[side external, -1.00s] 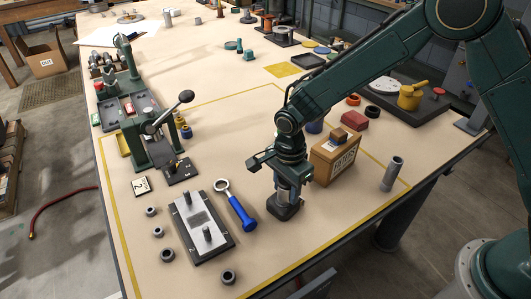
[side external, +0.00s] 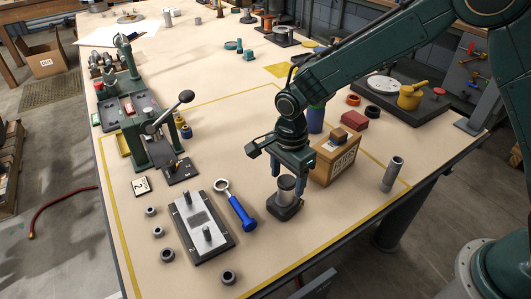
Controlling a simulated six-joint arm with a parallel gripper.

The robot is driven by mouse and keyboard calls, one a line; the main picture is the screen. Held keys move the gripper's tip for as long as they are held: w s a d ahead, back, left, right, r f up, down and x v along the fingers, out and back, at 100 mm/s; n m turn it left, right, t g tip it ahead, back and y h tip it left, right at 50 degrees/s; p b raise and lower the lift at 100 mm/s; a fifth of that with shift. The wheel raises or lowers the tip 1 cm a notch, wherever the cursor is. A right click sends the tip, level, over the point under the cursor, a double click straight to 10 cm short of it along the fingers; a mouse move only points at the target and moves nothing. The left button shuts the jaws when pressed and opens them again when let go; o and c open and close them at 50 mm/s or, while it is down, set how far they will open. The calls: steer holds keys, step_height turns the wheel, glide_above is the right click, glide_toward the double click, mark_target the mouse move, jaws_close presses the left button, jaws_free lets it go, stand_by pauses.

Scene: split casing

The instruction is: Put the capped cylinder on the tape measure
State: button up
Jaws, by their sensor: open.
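The capped cylinder (side external: 286,190) is grey with a darker top. It stands upright on the dark, rounded tape measure (side external: 284,211) near the front middle of the table. My gripper (side external: 288,179) is open just above and around the top of the cylinder, one finger on each side. Whether a finger touches the cylinder cannot be told. The tape measure rests on the table, its top partly hidden by the cylinder.
A blue-handled ring tool (side external: 242,214) and a plate with pegs (side external: 206,245) lie to the left. A cardboard box (side external: 342,165) with a brown block is close on the right, a blue cylinder (side external: 316,120) behind. A grey tube (side external: 392,174) stands further right.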

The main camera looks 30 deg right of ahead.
mark_target(290, 179)
step_height(290, 179, up, 8)
steer(key=shift+r, duration=0.15)
stand_by(0.3)
stand_by(0.4)
steer(key=s+d+r+n+t, duration=0.3)
steer(key=s+d+r+n, duration=0.5)
steer(key=d+r, duration=0.4)
steer(key=s+d+r+n+t, duration=0.1)
steer(key=s+d+n, duration=0.2)
steer(key=s, duration=0.5)
steer(key=s+d+r+n+t, duration=0.1)
steer(key=s+d+n, duration=0.2)
steer(key=s+n, duration=0.2)
steer(key=s, duration=0.3)
steer(key=shift+s+d+r+t, duration=0.2)
steer(key=shift+s+d+t, duration=0.1)
steer(key=shift+s+d, duration=0.05)
